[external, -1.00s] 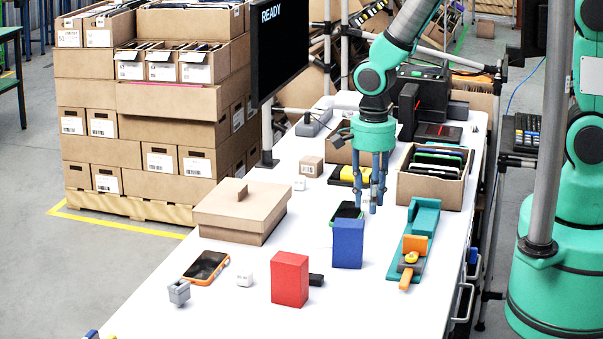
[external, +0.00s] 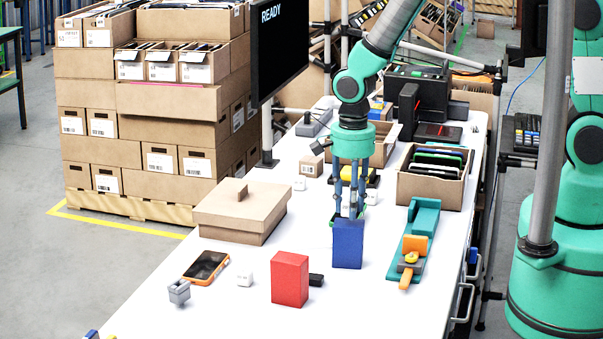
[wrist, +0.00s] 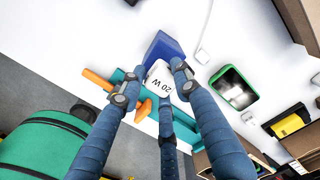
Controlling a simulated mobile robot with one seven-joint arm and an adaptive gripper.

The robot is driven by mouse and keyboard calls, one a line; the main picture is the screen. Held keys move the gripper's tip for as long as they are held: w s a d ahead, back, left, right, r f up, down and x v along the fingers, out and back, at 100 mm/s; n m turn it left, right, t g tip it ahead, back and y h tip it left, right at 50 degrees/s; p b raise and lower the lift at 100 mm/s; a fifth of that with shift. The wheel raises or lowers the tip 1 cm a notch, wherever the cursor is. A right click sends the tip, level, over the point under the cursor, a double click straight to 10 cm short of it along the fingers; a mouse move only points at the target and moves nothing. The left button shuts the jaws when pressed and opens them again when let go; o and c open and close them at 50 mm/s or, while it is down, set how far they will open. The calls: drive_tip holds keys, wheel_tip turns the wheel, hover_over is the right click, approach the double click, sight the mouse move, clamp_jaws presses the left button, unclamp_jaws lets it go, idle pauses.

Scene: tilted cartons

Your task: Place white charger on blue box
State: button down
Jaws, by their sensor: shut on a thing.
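My gripper (external: 349,208) has three blue fingers pointing down, with their tips just above the top of the blue box (external: 348,245). In the wrist view my gripper (wrist: 155,85) is shut on a white charger (wrist: 160,76) marked "20 W". The charger lies between the fingertips and overlaps the near end of the blue box (wrist: 164,46) in that view. In the external view the fingers mostly hide the charger. I cannot tell whether it touches the box. The blue box stands upright on the white table.
A red box (external: 290,279) stands left of the blue box, with a small black item (external: 316,280) beside it. A teal holder with orange parts (external: 413,245) lies to the right. A green-edged phone (wrist: 233,88) lies behind.

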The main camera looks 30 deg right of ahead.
drive_tip(key=shift+f, duration=0.8)
drive_tip(key=shift+f, duration=0.15)
drive_tip(key=c, duration=1.3)
unclamp_jaws()
wheel_tip(320, 180, up, 12)
drive_tip(key=shift+r, duration=0.15)
